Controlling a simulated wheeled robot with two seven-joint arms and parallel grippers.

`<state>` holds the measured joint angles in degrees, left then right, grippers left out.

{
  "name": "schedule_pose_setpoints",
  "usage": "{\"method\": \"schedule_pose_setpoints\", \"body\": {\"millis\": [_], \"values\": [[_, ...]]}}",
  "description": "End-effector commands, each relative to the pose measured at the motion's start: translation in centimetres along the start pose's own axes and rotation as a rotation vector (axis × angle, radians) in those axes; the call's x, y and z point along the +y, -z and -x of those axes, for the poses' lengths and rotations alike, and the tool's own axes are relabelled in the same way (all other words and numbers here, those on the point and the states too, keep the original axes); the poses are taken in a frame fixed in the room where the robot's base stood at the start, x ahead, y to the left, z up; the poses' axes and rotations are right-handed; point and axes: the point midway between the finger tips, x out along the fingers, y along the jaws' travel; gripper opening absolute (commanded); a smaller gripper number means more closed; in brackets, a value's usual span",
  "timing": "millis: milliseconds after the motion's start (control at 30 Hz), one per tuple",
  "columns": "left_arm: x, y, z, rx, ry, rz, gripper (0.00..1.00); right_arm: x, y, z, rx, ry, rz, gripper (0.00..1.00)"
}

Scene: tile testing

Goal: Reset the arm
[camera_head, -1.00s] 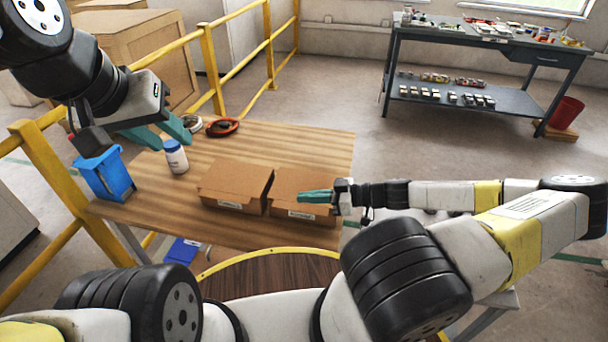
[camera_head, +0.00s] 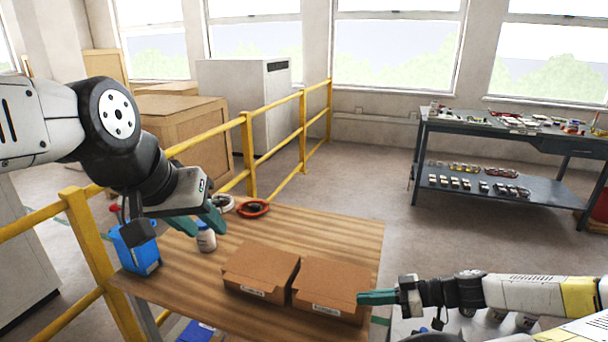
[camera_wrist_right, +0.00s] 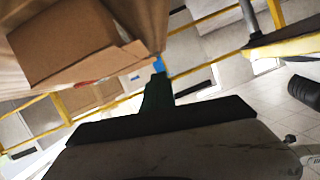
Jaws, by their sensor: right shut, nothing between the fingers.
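My left gripper (camera_head: 200,222) has teal fingers spread apart, empty, above the left part of the wooden table (camera_head: 345,228), close to a white bottle with a blue label (camera_head: 206,240). My right gripper (camera_head: 362,298) is shut and empty, its teal fingers together, pointing left in front of the right cardboard box (camera_head: 325,284) in the head view. I cannot tell whether it touches that box. In the right wrist view the shut fingers (camera_wrist_right: 158,92) show as one dark green shape below a cardboard box (camera_wrist_right: 70,40).
A second cardboard box (camera_head: 258,268) stands beside the right one. A blue bin (camera_head: 138,252), a red-and-black ring-shaped item (camera_head: 253,208) and a white roll (camera_head: 224,202) are around the table's left side. A yellow railing (camera_head: 249,150) runs behind. A workbench (camera_head: 480,130) stands at the back right.

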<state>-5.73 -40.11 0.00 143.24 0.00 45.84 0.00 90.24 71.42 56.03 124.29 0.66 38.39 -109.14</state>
Motion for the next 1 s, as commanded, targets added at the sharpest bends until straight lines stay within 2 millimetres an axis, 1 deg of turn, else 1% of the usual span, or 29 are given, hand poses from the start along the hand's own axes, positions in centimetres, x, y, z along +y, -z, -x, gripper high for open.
{"method": "schedule_pose_setpoints", "body": {"millis": [100, 167, 267, 367, 467, 567, 667, 733, 867, 900, 967, 1000], "values": [[0.0, 0.0, 0.0, 0.0, 0.0, 0.0, 0.36, -1.9, -0.6, -0.9, -0.179, 0.093, -0.097, 0.0], [0.0, 0.0, 0.0, 0.0, 0.0, 0.0, 0.36, -2.8, -0.8, -0.9, -0.286, 0.123, -0.156, 0.0], [0.0, 0.0, 0.0, 0.0, 0.0, 0.0, 0.36, -4.0, -0.8, -0.4, -0.46, 0.139, -0.248, 0.0], [0.0, 0.0, 0.0, 0.0, 0.0, 0.0, 0.36, -4.7, 0.0, 0.6, -0.624, 0.112, -0.324, 0.0], [0.0, 0.0, 0.0, 0.0, 0.0, 0.0, 0.36, -5.1, 1.4, 1.7, -0.77, 0.042, -0.385, 0.0], [0.0, 0.0, 0.0, 0.0, 0.0, 0.0, 0.36, -5.3, 3.5, 2.9, -0.887, -0.061, -0.431, 0.0], [0.0, 0.0, 0.0, 0.0, 0.0, 0.0, 0.36, -5.7, 6.3, 4.0, -0.968, -0.191, -0.467, 0.0], [0.0, 0.0, 0.0, 0.0, 0.0, 0.0, 0.36, -6.0, 8.4, 4.5, -0.999, -0.291, -0.485, 0.0], [0.0, 0.0, 0.0, 0.0, 0.0, 0.0, 0.36, -7.1, 12.9, 5.5, -0.997, -0.486, -0.509, 0.0], [0.0, 0.0, 0.0, 0.0, 0.0, 0.0, 0.36, -7.6, 14.3, 5.7, -0.98, -0.544, -0.515, 0.0], [0.0, 0.0, 0.0, 0.0, 0.0, 0.0, 0.36, -8.4, 16.4, 6.0, -0.942, -0.627, -0.526, 0.0], [0.0, 0.0, 0.0, 0.0, 0.0, 0.0, 0.36, -9.1, 17.7, 6.2, -0.909, -0.677, -0.534, 0.0]]}}
